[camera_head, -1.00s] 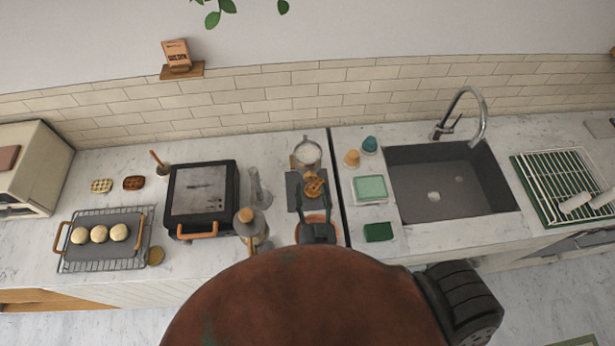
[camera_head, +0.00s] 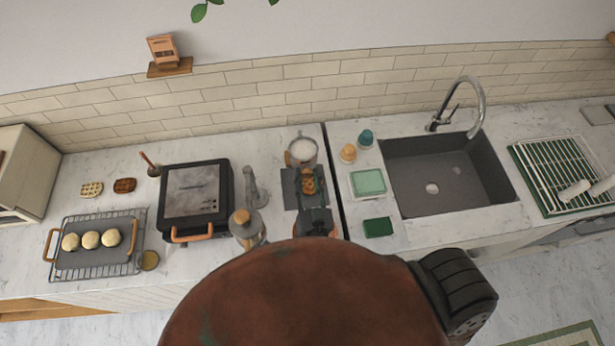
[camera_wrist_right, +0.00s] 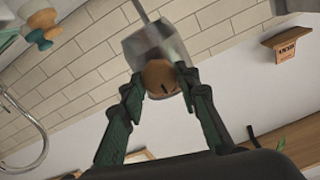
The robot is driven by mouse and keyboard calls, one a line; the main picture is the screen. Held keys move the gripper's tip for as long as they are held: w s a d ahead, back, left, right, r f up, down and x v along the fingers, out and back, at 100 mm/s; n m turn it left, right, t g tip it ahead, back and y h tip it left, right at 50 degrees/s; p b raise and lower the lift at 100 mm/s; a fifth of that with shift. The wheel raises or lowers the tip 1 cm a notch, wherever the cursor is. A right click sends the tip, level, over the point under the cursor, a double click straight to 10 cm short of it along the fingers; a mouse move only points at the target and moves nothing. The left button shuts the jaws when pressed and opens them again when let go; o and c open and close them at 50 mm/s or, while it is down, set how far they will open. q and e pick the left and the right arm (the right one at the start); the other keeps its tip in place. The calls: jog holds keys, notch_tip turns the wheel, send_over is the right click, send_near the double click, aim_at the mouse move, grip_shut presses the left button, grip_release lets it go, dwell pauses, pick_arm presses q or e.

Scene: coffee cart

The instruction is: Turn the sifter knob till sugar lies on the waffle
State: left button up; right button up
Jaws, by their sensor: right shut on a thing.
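The sifter (camera_head: 302,148) stands at the back of the counter with white sugar showing in its round top. In the right wrist view its grey metal body (camera_wrist_right: 172,45) carries a round wooden knob (camera_wrist_right: 160,76). My right gripper (camera_wrist_right: 157,84) is shut on this knob, one dark green finger on each side. In the head view the right gripper (camera_head: 316,216) is in front of the sifter. A brown piece (camera_head: 308,184) that looks like the waffle shows over a dark board (camera_head: 290,192), partly hidden by the gripper. I cannot tell whether sugar lies on it. My left gripper is out of view.
A bottle with a wooden top (camera_head: 246,229) and a grey tool (camera_head: 254,188) stand close left of the right gripper. The black waffle iron (camera_head: 197,197) is further left.

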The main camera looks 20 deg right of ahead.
jog(key=c, duration=0.4)
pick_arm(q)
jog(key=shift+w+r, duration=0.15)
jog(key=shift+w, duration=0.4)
